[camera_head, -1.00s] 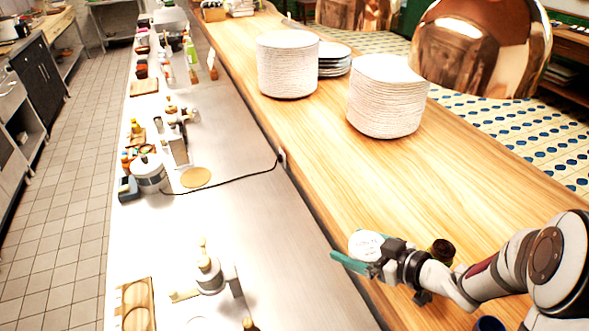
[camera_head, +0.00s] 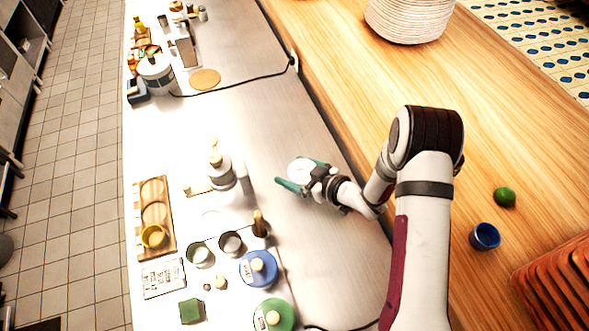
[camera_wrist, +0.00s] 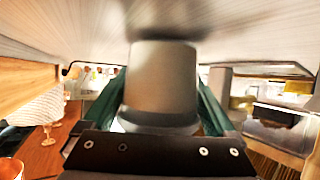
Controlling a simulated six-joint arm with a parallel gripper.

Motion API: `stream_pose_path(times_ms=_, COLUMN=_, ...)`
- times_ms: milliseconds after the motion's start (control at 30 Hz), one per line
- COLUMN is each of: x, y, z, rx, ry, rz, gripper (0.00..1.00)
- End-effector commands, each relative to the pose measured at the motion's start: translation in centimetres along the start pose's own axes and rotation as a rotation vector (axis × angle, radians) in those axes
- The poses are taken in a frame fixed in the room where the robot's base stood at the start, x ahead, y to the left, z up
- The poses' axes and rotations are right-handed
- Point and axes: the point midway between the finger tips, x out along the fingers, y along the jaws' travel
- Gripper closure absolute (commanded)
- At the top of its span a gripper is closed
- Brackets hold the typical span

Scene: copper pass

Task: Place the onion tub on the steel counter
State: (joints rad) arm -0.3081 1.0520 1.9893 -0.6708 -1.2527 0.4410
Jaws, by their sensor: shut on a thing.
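The onion tub (camera_head: 300,168) is a small whitish tub with a round pale top, over the steel counter (camera_head: 330,228) near its right edge. My gripper (camera_head: 295,177) is shut on it, with a green finger on each side. In the wrist view the tub (camera_wrist: 161,82) fills the middle as a grey-white cylinder between the green fingers. The steel surface (camera_wrist: 245,38) lies close beyond its end, at the top of that picture. I cannot tell whether the tub touches the counter.
A brown-topped bottle (camera_head: 260,226), blue-lidded tub (camera_head: 258,268) and green-lidded tub (camera_head: 273,316) stand nearer. The wooden counter (camera_head: 330,62) borders the steel on the right. Steel beyond the gripper is clear up to a black cable (camera_head: 244,84).

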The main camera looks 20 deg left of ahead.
Motion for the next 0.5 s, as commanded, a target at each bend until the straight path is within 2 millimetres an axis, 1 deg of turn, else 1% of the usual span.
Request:
stream_pose_path(times_ms=167, x=-0.02, y=0.04, z=-0.05, rx=-0.001, ry=0.001, rz=0.0, gripper=0.74)
stream_pose_path(times_ms=300, x=0.12, y=0.03, z=0.27, rx=-0.001, ry=0.001, rz=0.0, gripper=0.74)
stream_pose_path(times_ms=333, x=0.12, y=0.02, z=0.29, rx=-0.001, ry=0.001, rz=0.0, gripper=0.05)
stream_pose_path(times_ms=367, x=0.11, y=0.03, z=0.27, rx=-0.001, ry=0.001, rz=0.0, gripper=0.0)
stream_pose_path(times_ms=500, x=0.1, y=0.03, z=0.25, rx=0.0, ry=0.001, rz=0.0, gripper=0.0)
